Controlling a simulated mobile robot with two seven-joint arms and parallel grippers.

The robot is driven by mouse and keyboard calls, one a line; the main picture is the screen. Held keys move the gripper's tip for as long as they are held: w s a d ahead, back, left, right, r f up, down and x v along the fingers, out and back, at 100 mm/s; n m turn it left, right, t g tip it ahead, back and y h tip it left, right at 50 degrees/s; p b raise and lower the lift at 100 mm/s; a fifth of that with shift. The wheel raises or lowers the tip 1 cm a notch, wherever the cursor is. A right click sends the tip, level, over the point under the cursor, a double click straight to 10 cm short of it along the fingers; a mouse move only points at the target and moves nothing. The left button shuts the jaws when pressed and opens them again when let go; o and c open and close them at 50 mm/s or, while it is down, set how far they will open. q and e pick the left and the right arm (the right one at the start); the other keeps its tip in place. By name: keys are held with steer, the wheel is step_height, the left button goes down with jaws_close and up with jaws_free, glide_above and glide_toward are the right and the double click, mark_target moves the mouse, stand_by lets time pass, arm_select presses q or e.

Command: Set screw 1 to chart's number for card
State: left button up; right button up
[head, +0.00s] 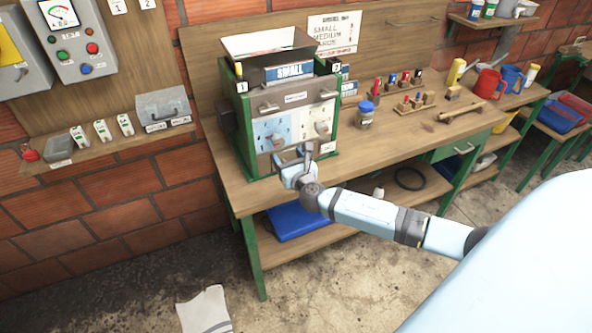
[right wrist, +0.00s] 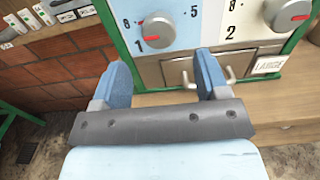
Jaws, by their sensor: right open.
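In the head view the green-framed machine (head: 241,125) stands on the bench with a blue card reading SMALL (head: 290,71) on its upper front. The chart (head: 333,32) hangs on the board behind; its lines name small, medium and large, but its numbers are too small to read. Two dials are on the front. The left dial's grey knob (right wrist: 158,30) has a red mark pointing down-left, near the 1. The right dial's knob (right wrist: 287,14) has its red mark pointing right. My right gripper (right wrist: 163,65) is open and empty, just below the left dial. My left gripper is out of view.
Below the dials is a metal panel with a hook-shaped handle and a LARGE label (right wrist: 269,64). A blue-lidded jar (head: 365,116) stands right of the machine. A wooden rack of small tools (head: 415,103) is further right. A blue bin (head: 297,222) sits on the lower shelf.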

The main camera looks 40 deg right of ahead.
steer(key=v, duration=0.6)
steer(key=shift+b, duration=0.35)
